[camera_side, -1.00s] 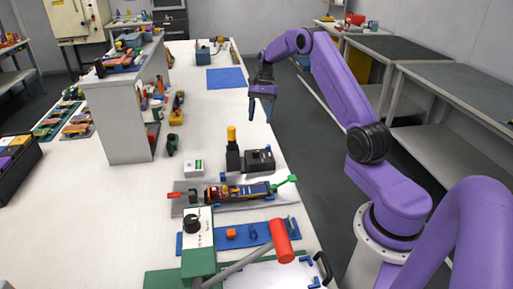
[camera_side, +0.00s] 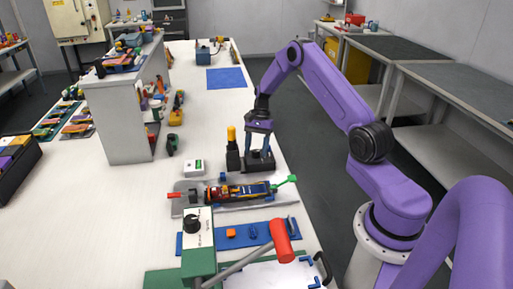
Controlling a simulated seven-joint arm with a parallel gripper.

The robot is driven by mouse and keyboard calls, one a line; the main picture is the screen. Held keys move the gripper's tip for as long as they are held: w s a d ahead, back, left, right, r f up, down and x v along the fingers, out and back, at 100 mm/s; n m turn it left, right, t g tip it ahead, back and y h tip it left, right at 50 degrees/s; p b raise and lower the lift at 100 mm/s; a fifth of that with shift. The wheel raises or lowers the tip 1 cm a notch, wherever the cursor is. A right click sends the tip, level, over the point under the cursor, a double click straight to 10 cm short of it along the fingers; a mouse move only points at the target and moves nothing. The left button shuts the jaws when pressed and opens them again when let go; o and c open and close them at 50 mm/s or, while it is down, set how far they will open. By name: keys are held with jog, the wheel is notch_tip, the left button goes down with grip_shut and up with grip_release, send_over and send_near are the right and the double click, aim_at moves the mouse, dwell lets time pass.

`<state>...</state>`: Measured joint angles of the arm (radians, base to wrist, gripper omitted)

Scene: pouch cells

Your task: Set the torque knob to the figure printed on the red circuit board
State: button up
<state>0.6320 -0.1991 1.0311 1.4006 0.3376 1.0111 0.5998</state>
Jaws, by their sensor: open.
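A black round knob (camera_side: 193,223) sits on a white panel (camera_side: 199,240) with small printing too fine to read. The panel is on a green press-like device (camera_side: 199,264) at the near end of the bench. My gripper (camera_side: 259,155) is open, pointing down over a black block (camera_side: 260,165), well behind and to the right of the knob. Its fingertips overlap the block in the picture; I cannot tell whether they touch it. A red and yellow piece (camera_side: 216,193) lies in a grey fixture; I cannot tell whether it is the red circuit board. No figure is legible.
A black post with a yellow top (camera_side: 231,140) stands just left of my gripper. A red-ended lever (camera_side: 281,241) slants up from the green device. A blue plate (camera_side: 240,234) lies beside it. The bench's left front (camera_side: 90,230) is clear.

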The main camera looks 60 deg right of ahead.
jog(key=c, duration=1.1)
jog(key=shift+o, duration=0.2)
jog(key=shift+n, duration=0.3)
jog(key=n, duration=0.1)
jog(key=n+g+h, duration=0.1)
jog(key=n, duration=0.1)
jog(key=shift+w+a+r+n, duration=0.1)
jog(key=shift+w+n, duration=0.1)
jog(key=shift+n, duration=0.1)
jog(key=n, duration=0.2)
jog(key=n+g+h, duration=0.1)
jog(key=n, duration=0.2)
jog(key=shift+g+h, duration=0.3)
jog(key=shift+w+n, duration=0.1)
jog(key=shift+n, duration=0.3)
jog(key=o, duration=1.1)
jog(key=shift+c, duration=0.2)
